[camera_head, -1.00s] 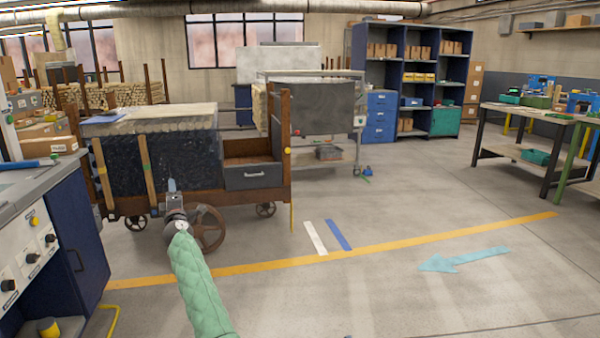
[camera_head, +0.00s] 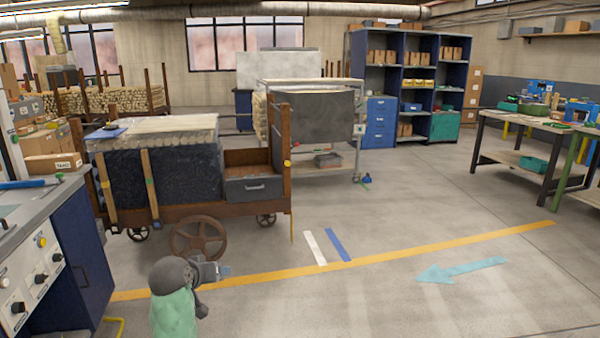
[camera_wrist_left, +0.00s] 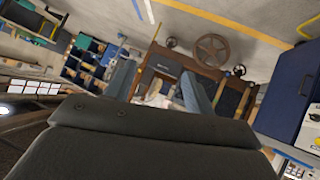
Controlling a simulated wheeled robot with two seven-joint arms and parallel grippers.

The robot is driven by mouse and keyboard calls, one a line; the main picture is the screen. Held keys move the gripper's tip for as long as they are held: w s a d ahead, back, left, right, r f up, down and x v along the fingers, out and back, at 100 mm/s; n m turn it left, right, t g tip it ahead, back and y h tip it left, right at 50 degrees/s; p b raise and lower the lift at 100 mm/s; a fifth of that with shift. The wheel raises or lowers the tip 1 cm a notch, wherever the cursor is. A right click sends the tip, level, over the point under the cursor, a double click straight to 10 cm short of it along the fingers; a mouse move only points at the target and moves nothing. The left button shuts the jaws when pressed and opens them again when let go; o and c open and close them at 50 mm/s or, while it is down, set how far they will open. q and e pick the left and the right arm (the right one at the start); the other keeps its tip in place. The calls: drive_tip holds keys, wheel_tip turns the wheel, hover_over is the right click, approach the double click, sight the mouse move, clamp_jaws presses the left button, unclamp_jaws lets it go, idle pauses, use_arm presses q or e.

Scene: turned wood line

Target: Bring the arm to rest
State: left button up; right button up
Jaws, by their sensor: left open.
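My left arm, in a green quilted sleeve, comes in at the bottom left of the head view and is bent, with its dark wrist turned to the right. My left gripper (camera_head: 222,271) is small here, above the bare floor in front of the wooden cart. In the left wrist view its two grey-blue fingers (camera_wrist_left: 158,88) stand apart with nothing held between them. The dark gripper body fills the lower part of that view. My right gripper is in neither view.
The wooden cart (camera_head: 190,211) with spoked wheels stands beyond my arm. A blue and grey control bench (camera_head: 75,250) stands close on the left. Workbenches (camera_head: 530,125) and a blue shelf unit (camera_head: 400,70) are farther off. The floor to the right is clear, with a yellow line (camera_head: 420,244).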

use_arm(q)
drive_tip(key=s+d+f+m+g+p, duration=0.1)
drive_tip(key=s+d+f+g+p, duration=0.2)
drive_tip(key=s, duration=1.2)
drive_tip(key=s+d+f+m+g+p, duration=0.1)
drive_tip(key=s+f+p, duration=0.4)
drive_tip(key=s, duration=1)
drive_tip(key=s+d+f+m+g+p, duration=0.1)
drive_tip(key=s+d+f+g+p, duration=0.2)
drive_tip(key=s+p, duration=0.5)
drive_tip(key=s+d+g, duration=0.1)
drive_tip(key=s+d, duration=0.1)
drive_tip(key=s, duration=0.5)
drive_tip(key=shift+s+f+m+g, duration=0.2)
drive_tip(key=shift+f+m+g, duration=0.1)
drive_tip(key=shift+f, duration=0.1)
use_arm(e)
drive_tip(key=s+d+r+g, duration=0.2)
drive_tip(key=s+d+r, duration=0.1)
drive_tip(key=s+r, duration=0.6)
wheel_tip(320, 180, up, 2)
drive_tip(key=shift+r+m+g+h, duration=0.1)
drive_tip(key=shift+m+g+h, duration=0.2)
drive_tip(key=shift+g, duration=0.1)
